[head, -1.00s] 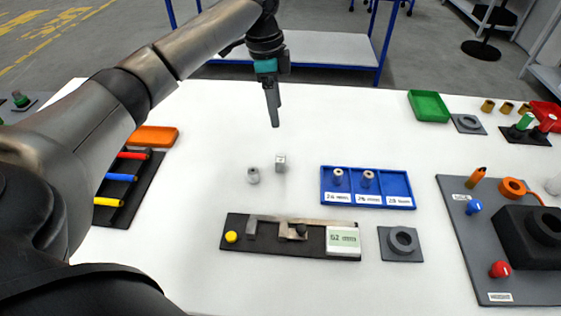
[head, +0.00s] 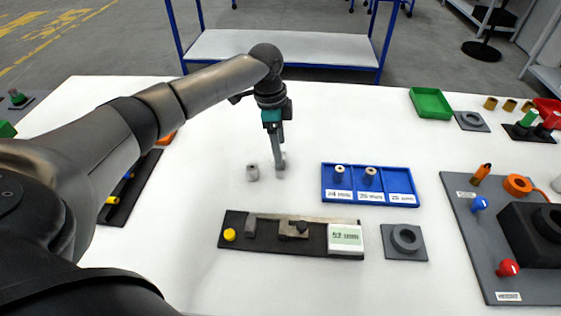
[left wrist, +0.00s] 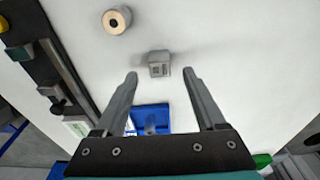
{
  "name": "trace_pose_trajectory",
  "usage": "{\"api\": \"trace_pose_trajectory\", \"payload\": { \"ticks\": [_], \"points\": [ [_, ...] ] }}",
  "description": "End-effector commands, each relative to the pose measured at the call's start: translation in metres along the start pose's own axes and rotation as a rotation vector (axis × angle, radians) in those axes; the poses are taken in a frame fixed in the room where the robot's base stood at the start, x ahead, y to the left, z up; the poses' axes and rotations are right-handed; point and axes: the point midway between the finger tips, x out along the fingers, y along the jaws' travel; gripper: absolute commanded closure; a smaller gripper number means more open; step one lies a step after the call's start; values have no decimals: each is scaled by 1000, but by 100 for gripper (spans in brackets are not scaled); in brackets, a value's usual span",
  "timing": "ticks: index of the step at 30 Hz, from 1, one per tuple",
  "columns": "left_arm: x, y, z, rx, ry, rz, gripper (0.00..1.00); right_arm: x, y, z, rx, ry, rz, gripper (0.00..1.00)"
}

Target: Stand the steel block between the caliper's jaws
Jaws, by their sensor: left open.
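The steel block (left wrist: 159,64) is a small grey cube standing on the white table. In the left wrist view it lies just beyond and between the fingertips, with white table showing on both sides of it. My left gripper (head: 279,164) is open and points down at the block. In the head view its fingers hide most of the block. The caliper (head: 268,239) lies nearer me on a dark base, with grey jaws, a yellow button and a white display. The gap between its jaws holds no block. My right gripper is not in view.
A grey cylinder with a hole (head: 252,172) stands just left of the block. A blue tray (head: 387,200) on the right holds two bushings; its right compartment is empty. A grey ring plate (head: 404,242) sits beside the caliper. The table behind the block is clear.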

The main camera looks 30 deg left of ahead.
Motion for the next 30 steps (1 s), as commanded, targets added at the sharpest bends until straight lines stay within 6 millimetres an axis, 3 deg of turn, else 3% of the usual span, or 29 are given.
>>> {"api": "trace_pose_trajectory", "payload": {
  "ticks": [5,13,30],
  "points": [
    [24,1,1,-1,0,1,28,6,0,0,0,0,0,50],
    [26,0,1,-1,-1,0,28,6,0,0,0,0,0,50],
    [26,0,2,-1,-1,-1,90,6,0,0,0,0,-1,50]
  ]
}}
